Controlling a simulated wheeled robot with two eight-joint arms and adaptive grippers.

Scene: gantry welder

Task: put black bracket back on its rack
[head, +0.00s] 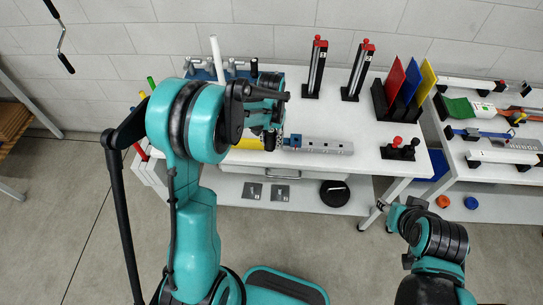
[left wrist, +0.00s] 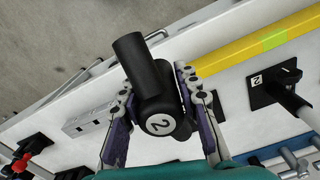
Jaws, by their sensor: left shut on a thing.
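My left gripper (head: 268,118) hangs over the left part of the white table. In the left wrist view its two fingers (left wrist: 162,108) are closed on the black bracket (left wrist: 152,72), a thick black piece with a tube end and a round white "2" label. The bracket appears above the table top; its head view is mostly hidden by the gripper. A black plate (left wrist: 262,92) marked "2", with a rod on it, stands to its right in the wrist view. I cannot tell whether this is the rack. My right gripper (head: 384,207) is low at the table's right front, its opening unclear.
A yellow bar (left wrist: 250,45), a grey block (head: 325,147) and a blue rack with grey pegs (head: 205,73) are near. Two red-topped posts (head: 315,68) and a black holder of coloured sheets (head: 382,102) stand behind. The table middle is fairly clear.

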